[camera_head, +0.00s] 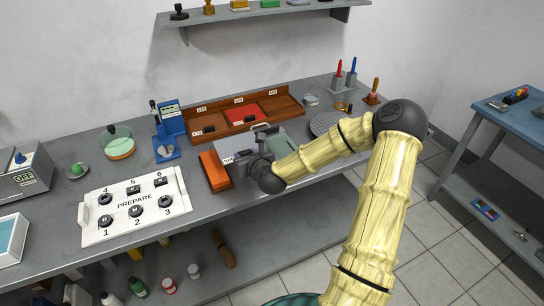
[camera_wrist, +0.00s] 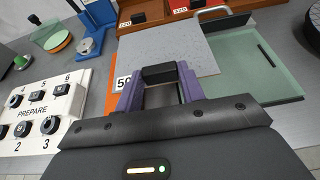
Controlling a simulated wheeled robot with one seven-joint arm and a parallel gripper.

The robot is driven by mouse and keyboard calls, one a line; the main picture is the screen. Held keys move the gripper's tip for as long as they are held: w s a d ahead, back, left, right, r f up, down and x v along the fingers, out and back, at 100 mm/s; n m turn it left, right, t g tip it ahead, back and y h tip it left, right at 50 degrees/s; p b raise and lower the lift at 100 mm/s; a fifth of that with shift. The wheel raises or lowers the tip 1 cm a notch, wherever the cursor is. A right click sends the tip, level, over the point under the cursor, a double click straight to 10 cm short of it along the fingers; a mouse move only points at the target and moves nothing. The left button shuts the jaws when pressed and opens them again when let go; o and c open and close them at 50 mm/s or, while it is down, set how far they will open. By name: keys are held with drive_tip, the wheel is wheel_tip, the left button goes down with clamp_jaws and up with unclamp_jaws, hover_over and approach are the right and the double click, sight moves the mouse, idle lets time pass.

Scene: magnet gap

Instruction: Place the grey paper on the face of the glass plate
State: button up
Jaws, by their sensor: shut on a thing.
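The grey paper (camera_wrist: 172,48) is a flat speckled square in the wrist view, reaching out from my gripper (camera_wrist: 160,84). My gripper's purple fingers are shut at its near edge, with a black block between them. In the head view the paper (camera_head: 226,149) shows beside my gripper (camera_head: 255,150), above the bench. A pale green plate (camera_wrist: 258,62), which looks like the glass plate, lies to the right, partly covered by the paper in the wrist view. It also shows in the head view (camera_head: 288,144), partly behind my arm. Whether the paper touches it I cannot tell.
An orange block (camera_head: 213,171) with a white label lies left of my gripper. A wooden tray (camera_head: 285,105) with compartments stands behind. A blue stand (camera_head: 170,125) and the white PREPARE panel (camera_head: 133,205) are to the left. A round grey disc (camera_head: 327,123) lies to the right.

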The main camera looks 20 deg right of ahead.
drive_tip(key=d+r+b, duration=0.3)
drive_tip(key=d, duration=0.9)
drive_tip(key=shift+d+r+y, duration=0.15)
drive_tip(key=shift+r+y, duration=0.15)
drive_tip(key=shift+r, duration=0.1)
drive_tip(key=shift+w, duration=0.1)
drive_tip(key=shift+f+b, duration=0.6)
drive_tip(key=shift+f, duration=2.55)
drive_tip(key=shift+f, duration=1.95)
